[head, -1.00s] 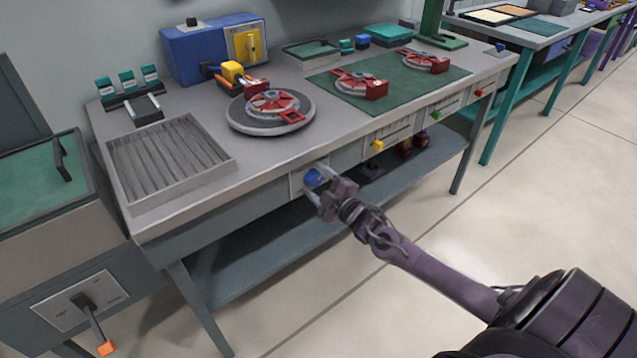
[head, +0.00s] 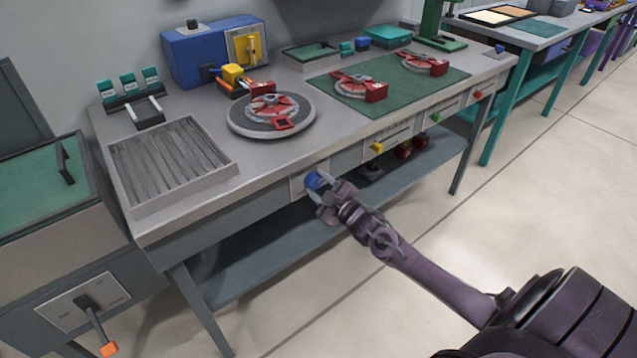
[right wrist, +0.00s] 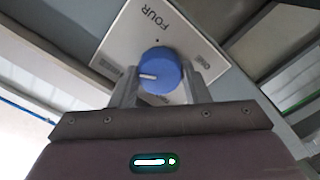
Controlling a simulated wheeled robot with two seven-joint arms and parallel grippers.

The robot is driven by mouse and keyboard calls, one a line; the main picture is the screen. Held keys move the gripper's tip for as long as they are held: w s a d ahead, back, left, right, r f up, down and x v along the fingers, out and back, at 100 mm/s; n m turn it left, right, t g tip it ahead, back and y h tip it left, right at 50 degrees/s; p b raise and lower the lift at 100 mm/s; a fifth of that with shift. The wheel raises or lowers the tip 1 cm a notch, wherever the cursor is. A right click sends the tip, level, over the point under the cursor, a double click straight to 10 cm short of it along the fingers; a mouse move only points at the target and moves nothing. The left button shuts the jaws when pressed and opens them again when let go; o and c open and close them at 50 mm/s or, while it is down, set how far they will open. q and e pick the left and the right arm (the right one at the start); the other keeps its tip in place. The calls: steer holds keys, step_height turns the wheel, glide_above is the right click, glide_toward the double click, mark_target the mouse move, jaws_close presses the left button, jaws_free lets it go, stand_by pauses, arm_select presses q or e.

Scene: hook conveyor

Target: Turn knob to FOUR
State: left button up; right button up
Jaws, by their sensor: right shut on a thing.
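The blue knob (head: 313,179) sits on a pale plate on the front edge of the workbench. My right gripper (head: 321,190) is shut on the knob, one finger on either side of it. In the right wrist view the knob (right wrist: 160,70) shows between the fingers of the gripper (right wrist: 160,88), and its white mark points left. The plate (right wrist: 135,35) reads FOUR above the knob; the mark does not point at that word. Other labels are small or partly hidden by the fingers. My left gripper is not in view.
A round turntable (head: 238,126) with a red part (head: 272,104) stands on the bench above the knob. A slatted tray (head: 170,160) is to its left. Yellow (head: 377,147), green (head: 435,117) and red (head: 477,94) controls line the front edge. A lower shelf (head: 270,260) runs beneath.

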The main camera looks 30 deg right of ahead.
steer(key=m+p, duration=0.1)
steer(key=m, duration=0.2)
steer(key=shift+m, duration=0.4)
steer(key=shift+r+m+p, duration=0.1)
steer(key=shift+m+p, duration=0.45)
steer(key=shift+m, duration=0.35)
steer(key=m+p, duration=0.1)
steer(key=m, duration=0.3)
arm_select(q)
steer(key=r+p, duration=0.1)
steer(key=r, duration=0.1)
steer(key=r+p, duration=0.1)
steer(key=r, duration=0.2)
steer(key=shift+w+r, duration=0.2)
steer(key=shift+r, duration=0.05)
arm_select(e)
steer(key=m, duration=0.5)
steer(key=o, duration=1)
steer(key=shift+d, duration=0.1)
steer(key=shift+s+d, duration=0.15)
steer(key=shift+s, duration=1.8)
steer(key=shift+s+d, duration=0.15)
steer(key=shift+s, duration=1.8)
